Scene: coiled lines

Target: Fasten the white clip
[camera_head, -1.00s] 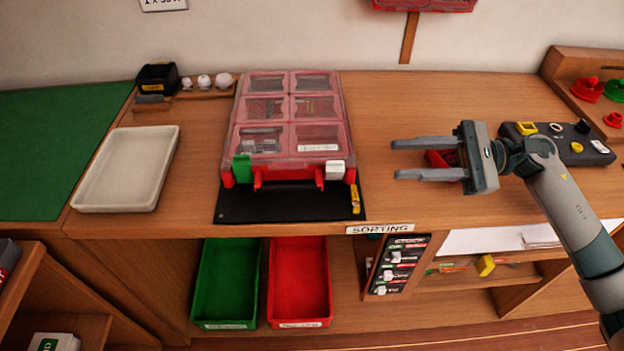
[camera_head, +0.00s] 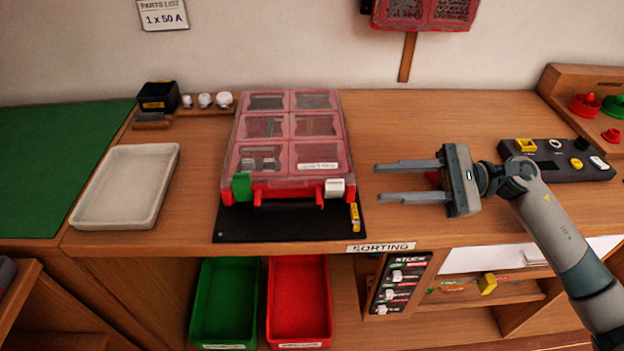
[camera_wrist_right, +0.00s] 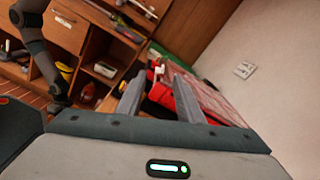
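The white clip (camera_head: 334,188) is at the right end of the front edge of the red sorting case (camera_head: 300,197); I cannot tell whether it is latched. A green clip (camera_head: 241,186) is at the left end of that edge. The case lid is down. My right gripper (camera_head: 377,182) is open and empty to the right of the case, its fingers pointing left, apart from the clip. In the right wrist view the open fingers (camera_wrist_right: 160,100) point toward the red case (camera_wrist_right: 195,97), with a small white piece beyond them. My left gripper is not in view.
The case stands on a black mat (camera_head: 285,226) with a small yellow item (camera_head: 355,217) at its right. A pale tray (camera_head: 125,222) lies to the left. A dark control box (camera_head: 565,166) stands right, behind my arm. Green (camera_head: 224,342) and red bins (camera_head: 299,340) sit below.

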